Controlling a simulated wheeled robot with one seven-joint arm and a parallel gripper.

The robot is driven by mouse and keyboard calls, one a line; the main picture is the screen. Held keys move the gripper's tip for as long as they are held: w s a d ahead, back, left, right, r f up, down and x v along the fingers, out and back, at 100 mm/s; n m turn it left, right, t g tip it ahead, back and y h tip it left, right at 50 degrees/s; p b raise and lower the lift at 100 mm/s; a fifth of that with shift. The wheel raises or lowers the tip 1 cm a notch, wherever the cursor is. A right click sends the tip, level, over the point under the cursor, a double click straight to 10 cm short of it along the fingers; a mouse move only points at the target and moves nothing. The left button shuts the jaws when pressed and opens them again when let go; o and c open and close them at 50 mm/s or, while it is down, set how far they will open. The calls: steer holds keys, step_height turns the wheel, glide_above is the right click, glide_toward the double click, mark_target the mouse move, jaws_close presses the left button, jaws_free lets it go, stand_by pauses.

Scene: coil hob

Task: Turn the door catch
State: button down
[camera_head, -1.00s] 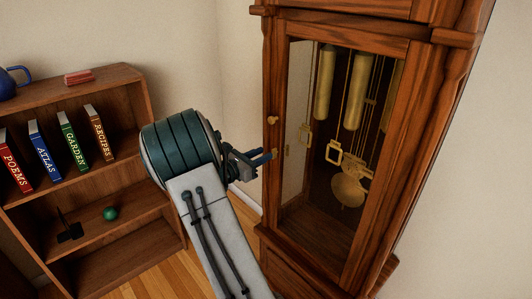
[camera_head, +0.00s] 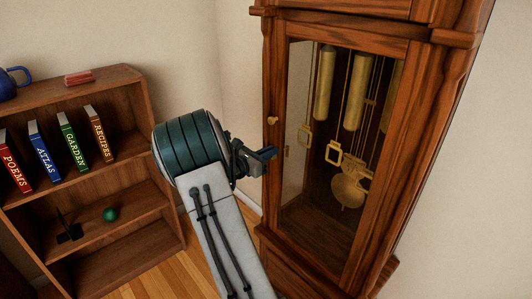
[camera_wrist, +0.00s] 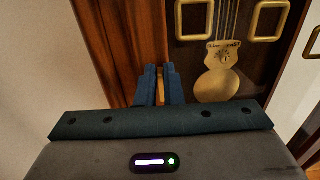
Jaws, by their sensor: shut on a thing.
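The door catch (camera_wrist: 160,84) is a small brass piece on the left stile of the tall clock's glazed wooden door (camera_head: 378,165). In the wrist view a little of it shows between my two blue fingers. My gripper (camera_wrist: 160,88) is shut on it, with the fingers close together at its sides. In the head view my gripper (camera_head: 268,154) is at the door's left edge, below a round brass knob (camera_head: 272,121), and its fingers hide the catch. How far the catch is turned cannot be told. The door looks closed.
Behind the glass hang brass weights (camera_head: 325,85) and a pendulum (camera_head: 348,190). A wooden bookshelf (camera_head: 150,150) stands to the left with several books, a green ball (camera_head: 110,214) and a blue pot (camera_head: 14,80). Open space lies between shelf and clock.

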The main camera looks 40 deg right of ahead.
steer(key=shift+b, duration=0.35)
steer(key=m+b, duration=0.4)
steer(key=b, duration=0.1)
steer(key=s+f+m+b, duration=0.1)
steer(key=m+b, duration=0.3)
steer(key=b, duration=0.2)
steer(key=m+b, duration=0.4)
steer(key=b, duration=0.1)
steer(key=shift+s+f+b, duration=0.2)
steer(key=shift+f+b, duration=0.1)
steer(key=shift+b, duration=0.1)
steer(key=m+b, duration=0.4)
steer(key=b, duration=0.2)
steer(key=shift+f, duration=0.1)
steer(key=shift+m+b, duration=0.8)
steer(key=shift+b, duration=0.4)
steer(key=shift+r, duration=0.2)
steer(key=c, duration=1.6)
jaws_free()
steer(key=shift+o, duration=0.2)
steer(key=shift+f, duration=0.1)
